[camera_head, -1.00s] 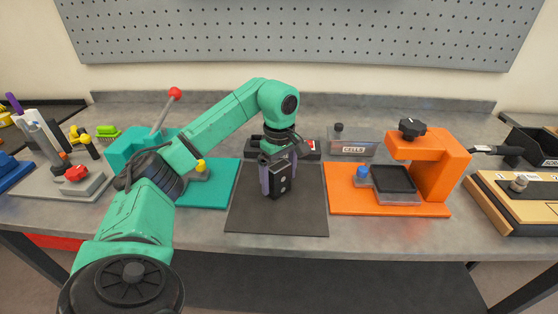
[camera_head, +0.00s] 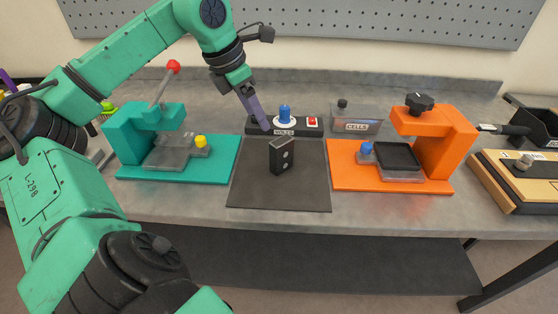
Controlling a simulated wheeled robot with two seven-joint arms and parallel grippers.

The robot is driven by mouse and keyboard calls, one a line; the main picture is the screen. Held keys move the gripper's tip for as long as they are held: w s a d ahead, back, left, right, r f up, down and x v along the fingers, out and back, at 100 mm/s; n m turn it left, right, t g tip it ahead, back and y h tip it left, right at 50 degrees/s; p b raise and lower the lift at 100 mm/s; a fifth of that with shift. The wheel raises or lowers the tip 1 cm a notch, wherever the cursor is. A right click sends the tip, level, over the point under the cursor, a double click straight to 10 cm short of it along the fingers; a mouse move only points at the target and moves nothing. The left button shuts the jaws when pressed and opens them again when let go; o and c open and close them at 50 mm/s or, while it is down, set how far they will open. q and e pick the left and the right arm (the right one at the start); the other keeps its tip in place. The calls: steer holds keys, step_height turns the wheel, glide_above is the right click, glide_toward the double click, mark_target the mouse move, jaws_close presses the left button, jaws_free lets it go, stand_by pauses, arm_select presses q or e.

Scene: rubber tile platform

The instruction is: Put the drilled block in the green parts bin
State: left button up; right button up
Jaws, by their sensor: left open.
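The drilled block (camera_head: 282,155) is a small dark upright block with light round holes in its front face. It stands on the black mat (camera_head: 270,193) at the middle of the bench. My left gripper (camera_head: 262,122), with purple fingers, is open and empty. It hangs tilted just above and to the left of the block, apart from it. I cannot make out a green parts bin in this view. My right gripper is not in view.
A teal press (camera_head: 212,166) with a red-knobbed lever stands left of the mat. An orange fixture (camera_head: 440,150) stands to its right. Behind are a black VOLTS box (camera_head: 257,127) and a clear CELLS case (camera_head: 366,114). A black bin (camera_head: 535,120) is at the far right.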

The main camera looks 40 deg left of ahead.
mark_target(282, 141)
arm_select(q)
steer(key=w+d+f, duration=0.1)
steer(key=f, duration=0.1)
steer(key=w+d+f+n, duration=0.1)
steer(key=f, duration=0.2)
steer(key=w+d+f+n+p, duration=0.1)
steer(key=w+f, duration=0.1)
steer(key=shift+d+f, duration=0.15)
steer(key=shift+d, duration=0.2)
steer(key=shift+w+d+f, duration=0.1)
steer(key=shift+w+f, duration=0.1)
steer(key=shift+f, duration=0.15)
steer(key=x, duration=0.2)
steer(key=p+x, duration=0.1)
steer(key=x, duration=0.1)
steer(key=shift+s+f, duration=0.15)
steer(key=shift+s, duration=0.05)
steer(key=shift+w+f, duration=0.3)
steer(key=shift+f, duration=0.05)
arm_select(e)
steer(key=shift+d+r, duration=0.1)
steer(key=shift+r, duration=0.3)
arm_select(q)
steer(key=shift+c, duration=0.3)
steer(key=shift+r, duration=0.1)
jaws_close()
